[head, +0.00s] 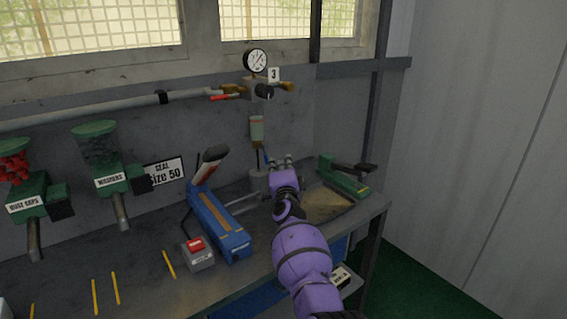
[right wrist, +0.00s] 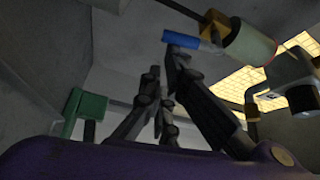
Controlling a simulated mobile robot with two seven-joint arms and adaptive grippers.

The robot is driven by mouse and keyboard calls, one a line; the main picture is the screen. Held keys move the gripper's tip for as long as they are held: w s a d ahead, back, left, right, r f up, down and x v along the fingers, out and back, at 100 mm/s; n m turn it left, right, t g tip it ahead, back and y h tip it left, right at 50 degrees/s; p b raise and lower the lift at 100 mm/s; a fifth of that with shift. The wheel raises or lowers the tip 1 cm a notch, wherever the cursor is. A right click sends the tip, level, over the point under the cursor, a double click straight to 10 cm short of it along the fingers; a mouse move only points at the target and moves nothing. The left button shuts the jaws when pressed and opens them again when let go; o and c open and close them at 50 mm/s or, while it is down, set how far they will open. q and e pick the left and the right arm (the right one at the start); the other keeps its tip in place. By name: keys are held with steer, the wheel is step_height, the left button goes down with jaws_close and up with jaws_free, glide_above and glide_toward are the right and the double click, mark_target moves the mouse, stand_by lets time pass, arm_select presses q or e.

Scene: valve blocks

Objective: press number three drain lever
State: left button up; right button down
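The number three tag (head: 273,74) sits by the gauge on the wall unit. Below it hangs a pale bowl (head: 257,129) with a brass fitting (head: 257,145) and a small blue lever (head: 266,158) at its bottom. In the right wrist view the blue lever (right wrist: 181,40) sticks out left of the brass fitting (right wrist: 214,24). My right gripper (head: 281,161) is just right of the lever. In the right wrist view its fingertips (right wrist: 163,66) are close together with nothing between them, and one overlaps the lever's underside; I cannot tell if it touches. My left gripper is not in view.
A grey cup (head: 258,180) stands on the bench below the bowl. A blue tool (head: 220,225) lies left of my right arm, and a green clamp-like tool (head: 343,178) stands right of it. A red-handled lever (head: 222,97) is on the pipe above. Hoppers hang at left.

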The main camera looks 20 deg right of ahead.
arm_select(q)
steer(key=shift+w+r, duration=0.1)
arm_select(e)
steer(key=shift+a+f, duration=0.3)
steer(key=shift+a, duration=0.05)
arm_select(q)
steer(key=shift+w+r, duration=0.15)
arm_select(e)
steer(key=shift+s, duration=0.1)
